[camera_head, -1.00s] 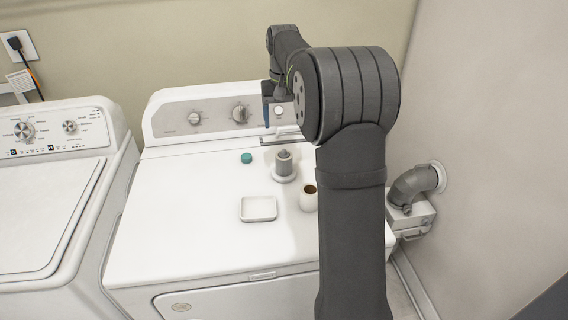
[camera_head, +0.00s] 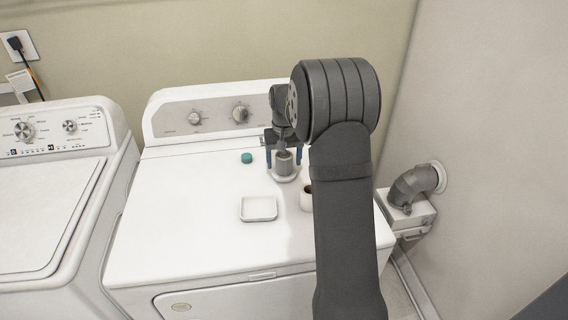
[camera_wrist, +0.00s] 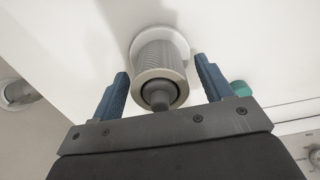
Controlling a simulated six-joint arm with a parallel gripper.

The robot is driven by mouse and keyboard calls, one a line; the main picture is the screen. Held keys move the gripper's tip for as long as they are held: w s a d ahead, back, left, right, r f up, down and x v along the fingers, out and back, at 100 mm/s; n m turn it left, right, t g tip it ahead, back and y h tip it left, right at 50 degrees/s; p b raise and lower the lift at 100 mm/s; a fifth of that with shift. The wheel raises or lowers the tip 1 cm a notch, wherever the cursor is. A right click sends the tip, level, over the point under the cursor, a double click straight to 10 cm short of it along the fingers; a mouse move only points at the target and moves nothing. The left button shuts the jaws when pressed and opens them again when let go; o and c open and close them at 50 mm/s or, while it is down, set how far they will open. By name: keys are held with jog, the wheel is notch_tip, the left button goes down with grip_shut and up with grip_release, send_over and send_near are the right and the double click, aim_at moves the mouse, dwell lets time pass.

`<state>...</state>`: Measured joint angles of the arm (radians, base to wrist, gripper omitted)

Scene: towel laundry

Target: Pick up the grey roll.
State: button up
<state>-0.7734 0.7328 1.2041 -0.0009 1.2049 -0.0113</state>
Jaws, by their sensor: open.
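The grey roll (camera_head: 284,164) stands upright on a round white base (camera_head: 285,178) on the dryer top. In the wrist view the ribbed grey roll (camera_wrist: 158,67) shows from above, with a darker knob at its near end. My gripper (camera_head: 284,158) is open, its blue fingers on either side of the roll in the head view. In the wrist view the fingers of my gripper (camera_wrist: 160,75) point towards the roll, one on each side, with gaps to it. I cannot tell how deep the roll sits between them.
A teal cap (camera_head: 246,158) lies left of the roll; it also shows close to the right finger in the wrist view (camera_wrist: 240,89). A square white dish (camera_head: 259,208) lies in front. A white cup (camera_head: 306,199) is partly hidden by my arm. The dryer's left top is clear.

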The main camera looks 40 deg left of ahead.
jog(key=shift+f, duration=0.2)
jog(key=c, duration=1.1)
jog(key=shift+o, duration=0.2)
